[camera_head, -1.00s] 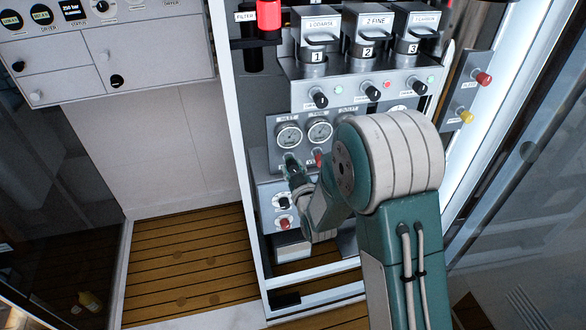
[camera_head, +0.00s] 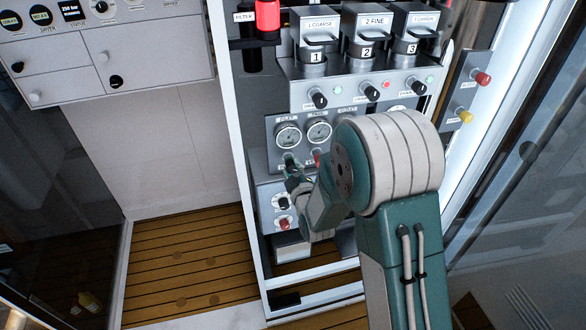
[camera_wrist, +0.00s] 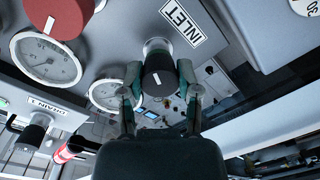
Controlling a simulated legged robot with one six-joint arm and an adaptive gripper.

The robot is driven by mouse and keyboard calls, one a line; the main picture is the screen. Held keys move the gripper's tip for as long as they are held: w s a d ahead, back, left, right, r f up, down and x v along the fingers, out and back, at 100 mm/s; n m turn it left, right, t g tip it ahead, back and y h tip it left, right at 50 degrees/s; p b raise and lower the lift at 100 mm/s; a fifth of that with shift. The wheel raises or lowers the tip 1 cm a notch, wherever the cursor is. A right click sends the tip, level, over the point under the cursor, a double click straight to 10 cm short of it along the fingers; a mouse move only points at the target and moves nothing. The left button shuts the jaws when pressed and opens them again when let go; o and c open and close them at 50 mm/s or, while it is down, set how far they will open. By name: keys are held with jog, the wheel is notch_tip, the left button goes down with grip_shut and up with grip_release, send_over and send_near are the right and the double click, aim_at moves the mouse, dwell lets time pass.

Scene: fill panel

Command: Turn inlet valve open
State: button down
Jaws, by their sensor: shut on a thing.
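The inlet valve is a black knob (camera_wrist: 157,77) with a white line mark, beside the white INLET label (camera_wrist: 190,33) in the wrist view. My gripper (camera_wrist: 160,95) has one finger on each side of the knob and is shut on it. In the head view my gripper (camera_head: 292,168) is at the panel below the left gauge (camera_head: 288,136). The knob itself is hidden there by the gripper.
A second gauge (camera_head: 319,132) sits right of the first. A red knob (camera_wrist: 55,18) is close by in the wrist view. A lower box with a black knob (camera_head: 283,202) and a red knob (camera_head: 284,222) lies beneath. Filter units (camera_head: 365,55) stand above.

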jog(key=shift+a, duration=0.15)
jog(key=shift+c, duration=1.5)
grip_release()
jog(key=shift+a, duration=0.1)
jog(key=shift+s+d, duration=0.3)
jog(key=shift+s, duration=0.15)
jog(key=v, duration=0.6)
jog(key=shift+s, duration=0.25)
